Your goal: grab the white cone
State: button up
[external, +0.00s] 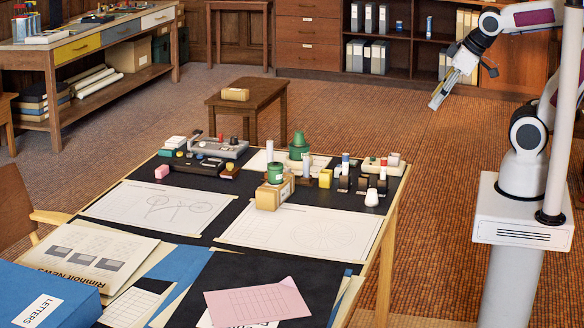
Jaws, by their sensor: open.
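A small white cone-like piece (371,198) with a rounded top stands upright at the right side of the drafting table, by the edge of a drawing sheet. It is apart from my gripper. My gripper (436,104) is open and empty, raised well above the floor beyond the table's right side. It points down and to the left, far from the white piece. A green cone (299,138) stands upright on a green block farther back on the table.
Close behind the white piece stand several small dark blocks with pegs (343,182) and a yellow block (325,178). A green cylinder (276,173) sits on a tan block (270,196). The drawing sheet (320,235) in front is clear.

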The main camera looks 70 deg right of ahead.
jog(key=w+d+f+n+t+h, duration=0.2)
jog(key=w+d, duration=0.7)
jog(key=w, duration=0.2)
jog(key=w+d+f+n+t+y, duration=0.2)
jog(key=w+d+f+n, duration=0.5)
jog(key=w+f, duration=0.45)
jog(key=s+a+f+n+t+y, duration=0.3)
jog(key=f+y, duration=0.4)
jog(key=f, duration=0.3)
jog(key=s+r+m+t+y, duration=0.2)
jog(key=s+m+t, duration=0.1)
jog(key=s+t, duration=0.4)
jog(key=a+f+m+g+h, duration=0.1)
jog(key=a+f+m, duration=0.1)
jog(key=f, duration=0.3)
jog(key=s+a+f+m+g, duration=0.1)
jog(key=a+f+m+g, duration=0.1)
jog(key=f, duration=0.4)
jog(key=shift+s+a+f+m+h, duration=0.3)
jog(key=shift+a+m+h, duration=0.15)
jog(key=shift+m, duration=0.25)
